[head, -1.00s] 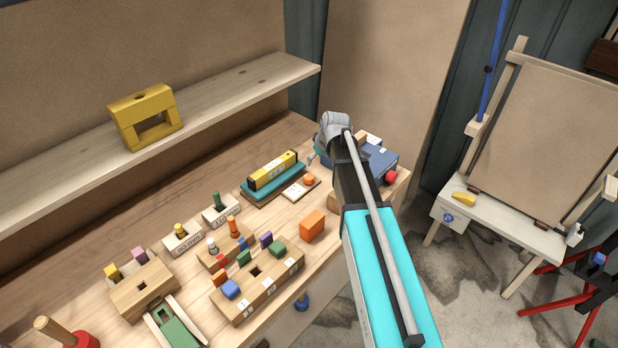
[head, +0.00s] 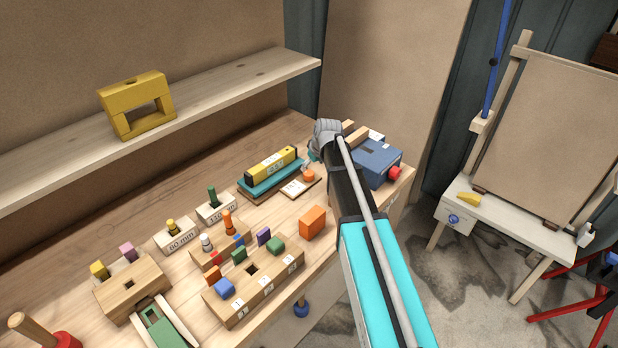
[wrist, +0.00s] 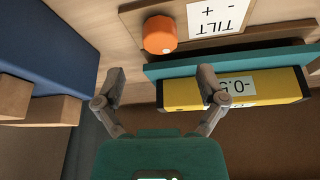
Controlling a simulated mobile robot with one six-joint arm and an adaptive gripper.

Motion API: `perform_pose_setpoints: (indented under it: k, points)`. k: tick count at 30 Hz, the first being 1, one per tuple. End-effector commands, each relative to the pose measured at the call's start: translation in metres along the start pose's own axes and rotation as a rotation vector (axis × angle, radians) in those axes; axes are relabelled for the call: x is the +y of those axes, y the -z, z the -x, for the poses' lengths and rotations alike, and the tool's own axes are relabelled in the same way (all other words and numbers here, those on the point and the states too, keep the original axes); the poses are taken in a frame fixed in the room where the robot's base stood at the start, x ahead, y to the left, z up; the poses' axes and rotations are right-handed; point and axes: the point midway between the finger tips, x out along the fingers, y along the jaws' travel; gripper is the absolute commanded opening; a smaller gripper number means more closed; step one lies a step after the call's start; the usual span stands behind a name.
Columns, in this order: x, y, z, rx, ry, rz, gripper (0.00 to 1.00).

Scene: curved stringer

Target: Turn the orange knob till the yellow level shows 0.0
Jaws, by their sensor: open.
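The orange knob (head: 308,176) sits on a small board with a white TILT card (head: 294,188) marked plus and minus. The yellow level (head: 271,167) lies on a teal plate (head: 258,189) left of it. In the wrist view the level's window (wrist: 238,88) seems to read -0.5; the print is small. My gripper (wrist: 160,73) is open and empty. The orange knob (wrist: 160,35) shows beyond the gap between its fingertips, apart from both. The right finger overlaps the level in that view. In the head view my gripper (head: 311,157) is near the knob, partly hidden by my arm.
A blue box (head: 374,163) with a red button (head: 395,173) stands right of my gripper, wooden blocks beside it. An orange block (head: 312,222) lies in front. Several peg blocks fill the bench's left front. A shelf (head: 220,91) with a yellow arch runs behind.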

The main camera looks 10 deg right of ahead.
Motion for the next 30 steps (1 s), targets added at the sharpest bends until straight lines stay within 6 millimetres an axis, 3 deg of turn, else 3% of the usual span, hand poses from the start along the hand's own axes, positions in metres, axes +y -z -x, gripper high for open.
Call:
perform_pose_setpoints:
  k: [15,30]
  points:
    - [0.000,-0.001,-0.045,0.000,0.000,0.001,0.90]
    - [0.000,0.000,-0.054,0.000,0.000,0.001,0.90]
